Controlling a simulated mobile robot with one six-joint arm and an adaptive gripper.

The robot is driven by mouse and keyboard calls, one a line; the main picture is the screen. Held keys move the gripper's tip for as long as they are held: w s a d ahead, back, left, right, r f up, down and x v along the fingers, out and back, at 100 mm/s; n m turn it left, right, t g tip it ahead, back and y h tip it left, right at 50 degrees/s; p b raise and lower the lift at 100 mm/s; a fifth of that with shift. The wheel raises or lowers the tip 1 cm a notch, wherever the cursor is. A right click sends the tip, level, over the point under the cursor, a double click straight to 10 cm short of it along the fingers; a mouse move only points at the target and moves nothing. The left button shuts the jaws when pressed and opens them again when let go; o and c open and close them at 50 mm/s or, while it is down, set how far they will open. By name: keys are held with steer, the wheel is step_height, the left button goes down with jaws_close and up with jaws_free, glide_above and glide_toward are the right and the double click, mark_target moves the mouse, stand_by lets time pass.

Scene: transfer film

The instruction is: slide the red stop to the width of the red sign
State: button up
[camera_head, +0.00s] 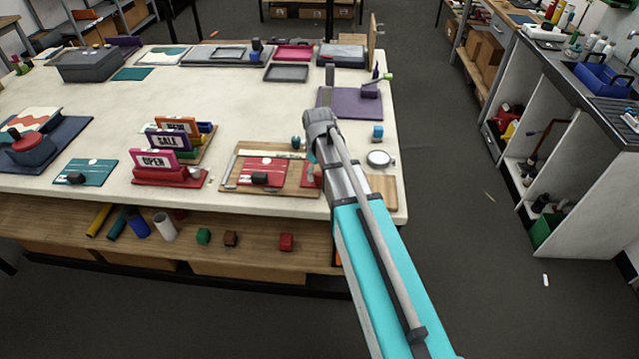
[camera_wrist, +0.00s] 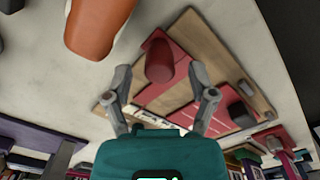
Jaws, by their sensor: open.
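A wooden board (camera_head: 228,182) lies near the table's front edge. On it is a flat red panel (camera_head: 278,166), which I take for the red sign, with a black knob (camera_head: 260,178) on it. The red stop (camera_head: 317,180) is at the board's right end, partly hidden by my arm. In the wrist view the stop's rounded red grip (camera_wrist: 160,62) stands between and beyond the fingertips of my gripper (camera_wrist: 158,84). The gripper is open; I cannot tell whether it touches the stop. The red panel also shows in the wrist view (camera_wrist: 205,103).
An orange rounded object (camera_wrist: 98,24) is close to my gripper in the wrist view.

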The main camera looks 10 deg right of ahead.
steer(key=shift+f+b, duration=1.1)
steer(key=shift+f, duration=0.3)
jaws_close()
